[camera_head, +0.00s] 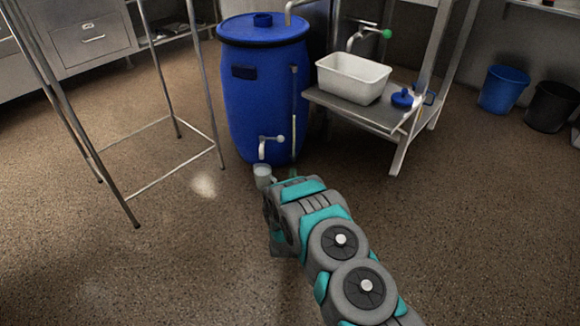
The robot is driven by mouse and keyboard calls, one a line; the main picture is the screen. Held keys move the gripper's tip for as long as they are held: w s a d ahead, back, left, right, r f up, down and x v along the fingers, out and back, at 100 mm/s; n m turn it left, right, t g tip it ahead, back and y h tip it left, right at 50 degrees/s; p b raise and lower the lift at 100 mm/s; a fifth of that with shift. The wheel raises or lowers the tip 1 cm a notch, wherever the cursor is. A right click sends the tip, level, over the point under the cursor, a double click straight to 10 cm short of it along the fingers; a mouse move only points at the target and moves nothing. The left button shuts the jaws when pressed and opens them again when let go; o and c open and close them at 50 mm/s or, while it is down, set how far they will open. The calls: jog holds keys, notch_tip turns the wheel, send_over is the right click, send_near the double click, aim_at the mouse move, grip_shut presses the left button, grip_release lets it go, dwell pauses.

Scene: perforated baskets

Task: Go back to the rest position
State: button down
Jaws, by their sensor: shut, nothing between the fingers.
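My arm rises from the bottom right toward the middle of the view, in grey and teal segments with round joints. Its far end bends beside the foot of a blue barrel (262,110). My gripper's fingers do not show; the arm's own segments seem to hide them. No held object shows.
The barrel has a tap (270,141), with a small grey cup (263,177) below it. A low metal table (378,118) carries a white basin (352,78). A metal frame (160,180) stands at left. A blue bucket (503,90) and black bucket (551,106) stand at right. Foreground floor is clear.

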jog(key=shift+s+d+f, duration=0.1)
jog(key=shift+s+d, duration=0.05)
jog(key=shift+s, duration=0.2)
